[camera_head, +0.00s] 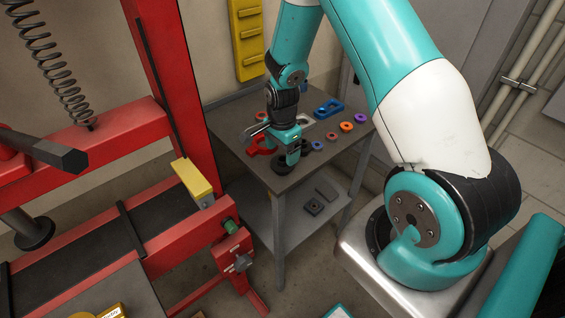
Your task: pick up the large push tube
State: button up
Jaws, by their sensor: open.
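My gripper (290,157) hangs over the small grey table (235,121), pointing down, near the front of its top. Its jaws are open. A dark, round, short piece (282,167) is directly under and around the fingertips. It may be the large push tube, but its size and label cannot be made out. The fingers partly cover it, and I cannot tell whether they touch it. No other piece on the table can be surely told as the large push tube.
A red forked piece (260,147), a blue block (328,108), an orange ring (346,127) and a purple ring (361,118) lie nearby. A red press frame (187,90) stands close at the left. Dark blocks (315,205) rest on the lower shelf.

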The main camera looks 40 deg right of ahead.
aim_at(282, 158)
jog(key=shift+f+p, duration=1.05)
jog(key=shift+f, duration=1.7)
jog(key=c, duration=0.8)
jog(key=shift+r, duration=0.1)
